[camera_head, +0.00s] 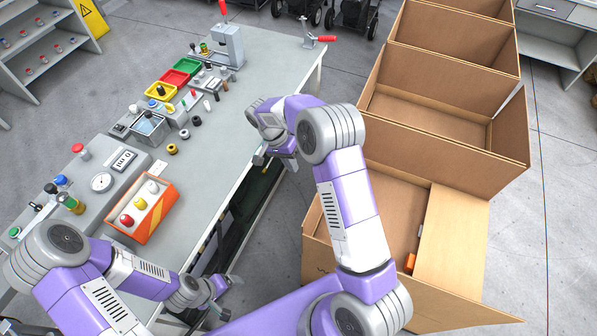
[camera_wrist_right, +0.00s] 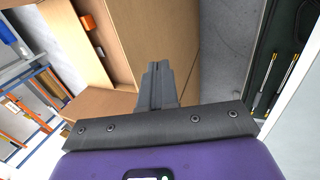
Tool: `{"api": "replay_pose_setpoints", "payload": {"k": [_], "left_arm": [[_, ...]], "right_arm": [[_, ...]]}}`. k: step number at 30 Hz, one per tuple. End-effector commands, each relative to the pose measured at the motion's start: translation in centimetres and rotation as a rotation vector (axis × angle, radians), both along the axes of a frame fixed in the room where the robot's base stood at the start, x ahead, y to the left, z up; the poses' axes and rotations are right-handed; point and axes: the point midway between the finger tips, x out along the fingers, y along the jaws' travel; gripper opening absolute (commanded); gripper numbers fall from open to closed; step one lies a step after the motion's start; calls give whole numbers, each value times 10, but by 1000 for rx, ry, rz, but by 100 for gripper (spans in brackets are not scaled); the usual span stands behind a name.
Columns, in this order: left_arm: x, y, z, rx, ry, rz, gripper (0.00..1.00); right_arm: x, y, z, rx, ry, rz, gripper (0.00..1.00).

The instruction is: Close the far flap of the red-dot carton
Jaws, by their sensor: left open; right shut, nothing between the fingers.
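The nearest open carton (camera_head: 390,205) stands at right; no red dot shows on it, so I cannot tell whether it is the red-dot carton. Its right flap (camera_head: 455,235) lies inward over part of the opening, and a near flap (camera_head: 450,306) spreads outward. A tall cardboard panel (camera_head: 440,160) rises at its far side; I cannot tell flap from neighbouring wall. My right gripper (camera_head: 284,158) is shut and empty, left of the carton, beside the table edge. In the right wrist view its fingers (camera_wrist_right: 158,85) show before cardboard (camera_wrist_right: 165,35). My left gripper (camera_head: 222,296) is open, low at left.
More open cartons (camera_head: 430,85) stand in a row behind. An orange item (camera_head: 410,262) shows inside the nearest carton. Floor right of the cartons is clear.

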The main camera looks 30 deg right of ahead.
Motion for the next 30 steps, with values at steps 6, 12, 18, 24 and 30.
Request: {"api": "replay_pose_setpoints", "payload": {"k": [6,12,18,24,30], "left_arm": [[0,0,-4,0,0,0,84],[0,0,-7,0,0,0,84],[0,0,-4,0,0,0,84],[0,0,-3,0,0,0,84],[0,0,-3,0,0,0,84]], "right_arm": [[-15,-11,-43,4,9,0,0],[-27,-21,-82,4,6,1,0],[-47,-39,-82,5,3,0,0],[-56,-46,-82,5,2,2,0],[-57,-47,-82,5,2,2,0]]}}
